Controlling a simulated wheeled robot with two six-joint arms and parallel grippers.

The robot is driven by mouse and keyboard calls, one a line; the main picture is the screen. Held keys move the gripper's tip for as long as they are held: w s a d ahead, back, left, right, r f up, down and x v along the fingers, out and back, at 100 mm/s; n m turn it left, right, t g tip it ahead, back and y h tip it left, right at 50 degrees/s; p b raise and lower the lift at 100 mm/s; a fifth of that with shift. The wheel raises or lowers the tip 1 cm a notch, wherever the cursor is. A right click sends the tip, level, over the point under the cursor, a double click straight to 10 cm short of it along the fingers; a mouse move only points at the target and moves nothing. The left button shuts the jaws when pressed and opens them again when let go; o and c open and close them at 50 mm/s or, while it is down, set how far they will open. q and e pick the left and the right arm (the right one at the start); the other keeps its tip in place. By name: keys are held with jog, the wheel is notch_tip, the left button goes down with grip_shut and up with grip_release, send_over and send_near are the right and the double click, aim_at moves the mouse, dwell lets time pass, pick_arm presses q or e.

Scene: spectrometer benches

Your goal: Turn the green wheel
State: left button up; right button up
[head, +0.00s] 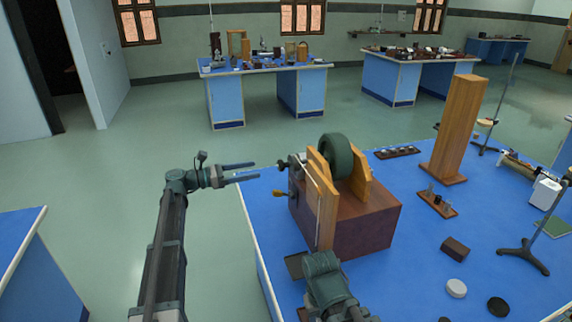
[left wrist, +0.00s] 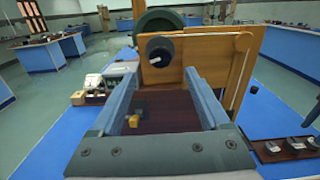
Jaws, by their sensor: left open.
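The dark green wheel (head: 337,157) stands upright between wooden supports on a brown box (head: 355,222). A crank with a black round hub (head: 283,164) and a yellow knob (head: 279,194) is on the box's left side. My left gripper (head: 258,170) is open, empty and just left of the crank, fingers pointing at it. In the left wrist view the wheel (left wrist: 160,20) is partly hidden behind the wooden board. The black hub (left wrist: 160,50) shows beyond and between the fingertips, and the yellow knob (left wrist: 133,120) lies lower, between the fingers. My right gripper's fingers do not show.
The box stands on a blue bench (head: 420,270). A tall wooden block (head: 455,130), a metal stand (head: 524,262) and small discs (head: 456,288) are to its right. My right arm is close in front of the box. The floor left of the bench is clear.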

pick_arm(q)
jog(key=x, duration=1.4)
grip_shut()
dwell(0.5)
